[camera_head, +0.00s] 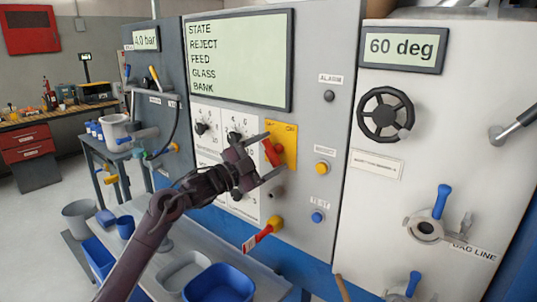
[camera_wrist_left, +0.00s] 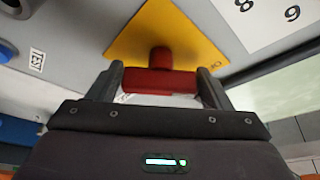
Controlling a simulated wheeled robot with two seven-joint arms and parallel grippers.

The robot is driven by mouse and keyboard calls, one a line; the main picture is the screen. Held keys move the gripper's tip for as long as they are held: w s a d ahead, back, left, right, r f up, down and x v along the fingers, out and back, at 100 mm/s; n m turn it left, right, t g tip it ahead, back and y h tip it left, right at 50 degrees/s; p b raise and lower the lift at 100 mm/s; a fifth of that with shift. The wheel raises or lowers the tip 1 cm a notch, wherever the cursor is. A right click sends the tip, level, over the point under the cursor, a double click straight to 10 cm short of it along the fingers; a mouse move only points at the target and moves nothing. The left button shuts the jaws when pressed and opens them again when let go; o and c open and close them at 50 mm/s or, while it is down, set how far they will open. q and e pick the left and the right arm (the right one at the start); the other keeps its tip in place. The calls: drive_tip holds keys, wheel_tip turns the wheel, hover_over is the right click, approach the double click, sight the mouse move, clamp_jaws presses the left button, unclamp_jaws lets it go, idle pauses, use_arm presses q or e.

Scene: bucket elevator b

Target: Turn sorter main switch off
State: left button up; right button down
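The sorter main switch is a red handle (camera_head: 271,153) on a yellow plate (camera_head: 290,141) on the grey panel. In the left wrist view the red handle (camera_wrist_left: 160,82) lies crosswise between my fingers, with the yellow plate (camera_wrist_left: 165,28) behind it. My left gripper (camera_head: 275,153) is open, its two fingers spread either side of the handle. In the wrist view the fingertips are very close to the handle's ends; I cannot tell whether they touch. The lettering on the plate is too small or partly covered to read. My right gripper is not in view.
A display (camera_head: 240,60) sits above the switch. Dials (camera_head: 201,128) are to its left, a yellow button (camera_head: 322,168) and a blue button (camera_head: 318,217) to its right. A red-and-yellow lever (camera_head: 262,235) juts out below. Blue bins (camera_head: 218,284) stand lower down.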

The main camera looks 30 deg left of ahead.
use_arm(q)
drive_tip(key=c, duration=0.6)
drive_tip(key=shift+o, duration=0.4)
drive_tip(key=shift+f+n, duration=0.15)
drive_tip(key=shift+n, duration=0.15)
drive_tip(key=shift+n+t+y+b, duration=0.3)
drive_tip(key=shift+n+b, duration=0.05)
drive_tip(key=shift+n, duration=0.35)
drive_tip(key=o, duration=1)
drive_tip(key=shift+c, duration=0.2)
